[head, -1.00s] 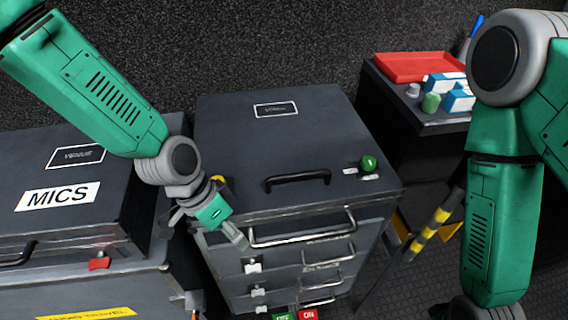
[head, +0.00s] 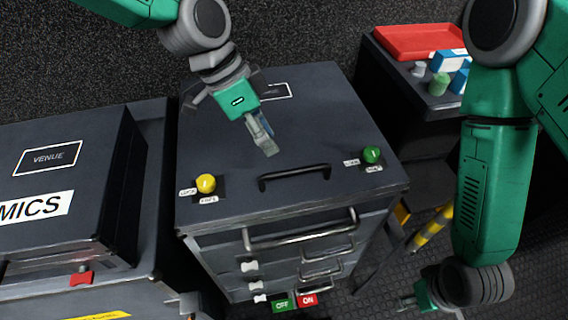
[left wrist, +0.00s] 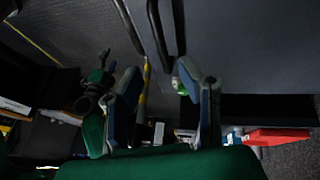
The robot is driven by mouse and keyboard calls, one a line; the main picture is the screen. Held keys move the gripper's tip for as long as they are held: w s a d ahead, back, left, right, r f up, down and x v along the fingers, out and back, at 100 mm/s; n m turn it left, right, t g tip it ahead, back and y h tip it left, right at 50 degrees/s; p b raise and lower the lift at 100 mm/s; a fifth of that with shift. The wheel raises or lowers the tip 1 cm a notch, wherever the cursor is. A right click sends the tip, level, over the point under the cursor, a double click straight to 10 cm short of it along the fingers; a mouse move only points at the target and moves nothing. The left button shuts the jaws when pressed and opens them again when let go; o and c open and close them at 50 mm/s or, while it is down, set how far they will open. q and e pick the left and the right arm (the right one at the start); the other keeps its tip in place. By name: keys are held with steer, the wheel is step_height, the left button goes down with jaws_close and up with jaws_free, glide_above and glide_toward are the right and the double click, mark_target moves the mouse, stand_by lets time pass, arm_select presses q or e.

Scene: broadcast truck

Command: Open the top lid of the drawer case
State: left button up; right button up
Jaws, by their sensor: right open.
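The grey drawer case has its top lid (head: 225,130) lying shut. A black bar handle (head: 295,178) runs along the lid's front. A yellow knob (head: 206,183) sits at its front left and a green knob (head: 372,154) at its front right, each beside small labels. My left gripper (head: 268,149) is over the lid, behind the handle and apart from it. In the left wrist view its fingers (left wrist: 163,100) are spread and empty, with the green knob (left wrist: 180,86) beyond them, partly covered. My right gripper (head: 407,302) is open and low at the right, by the floor.
A case marked MICS (head: 90,160) stands close on the left. At the back right, a cabinet carries a red tray (head: 415,42) and small items. Silver drawer handles (head: 300,236) and red and green tags (head: 307,299) are on the case front.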

mark_target(286, 167)
arm_select(q)
steer(key=x, duration=0.7)
steer(key=shift+w+d, duration=0.1)
steer(key=shift+d, duration=0.05)
steer(key=shift+f+b, duration=0.3)
steer(key=shift+f, duration=0.4)
steer(key=shift+d, duration=0.1)
steer(key=shift+d, duration=0.15)
jaws_close()
